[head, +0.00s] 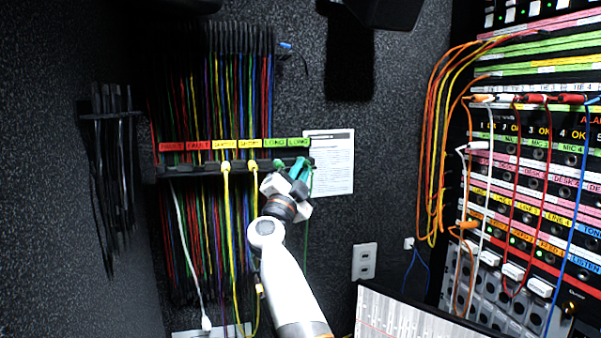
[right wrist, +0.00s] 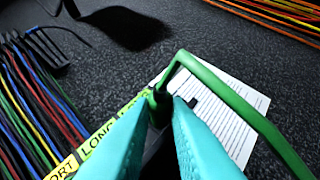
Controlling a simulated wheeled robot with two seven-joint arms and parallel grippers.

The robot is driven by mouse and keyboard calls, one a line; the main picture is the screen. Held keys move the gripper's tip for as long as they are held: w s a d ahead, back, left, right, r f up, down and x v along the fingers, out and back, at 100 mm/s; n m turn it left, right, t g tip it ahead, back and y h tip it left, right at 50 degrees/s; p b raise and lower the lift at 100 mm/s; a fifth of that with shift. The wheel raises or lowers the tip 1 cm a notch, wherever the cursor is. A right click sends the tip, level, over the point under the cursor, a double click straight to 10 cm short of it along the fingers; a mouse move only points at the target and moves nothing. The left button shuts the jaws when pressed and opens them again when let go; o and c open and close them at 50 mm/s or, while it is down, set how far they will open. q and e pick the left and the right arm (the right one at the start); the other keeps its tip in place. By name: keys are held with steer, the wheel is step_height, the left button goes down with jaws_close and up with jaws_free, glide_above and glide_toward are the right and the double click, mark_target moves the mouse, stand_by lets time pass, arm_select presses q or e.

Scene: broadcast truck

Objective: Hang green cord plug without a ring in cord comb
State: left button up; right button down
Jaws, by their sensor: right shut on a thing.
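The cord comb (head: 200,168) is a dark bar on the back wall under labels reading FAULT, SHORT and LONG. My right gripper (head: 290,170) is at its right end, below the green LONG labels (head: 297,142). In the right wrist view, its teal fingers are shut on the green cord plug (right wrist: 159,103), close to the LONG label (right wrist: 97,139). The green cord (right wrist: 225,95) bends over and runs to the right; it hangs below the gripper in the head view (head: 308,215). I cannot tell whether the plug touches the comb. My left gripper is not in view.
Two yellow cords (head: 226,168) hang in the comb under the SHORT labels. A white cord (head: 180,220) hangs at the left. A paper sheet (head: 335,170) is on the wall at the right. The patch panel (head: 520,190) with many cords fills the right side.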

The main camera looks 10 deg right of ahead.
steer(key=shift+p, duration=0.4)
steer(key=shift+w+f, duration=0.1)
steer(key=shift+f, duration=0.05)
stand_by(0.7)
steer(key=shift+c, duration=1)
jaws_free()
steer(key=shift+s+p, duration=0.3)
steer(key=shift+p, duration=0.2)
steer(key=shift+s+p, duration=0.8)
steer(key=shift+s, duration=0.4)
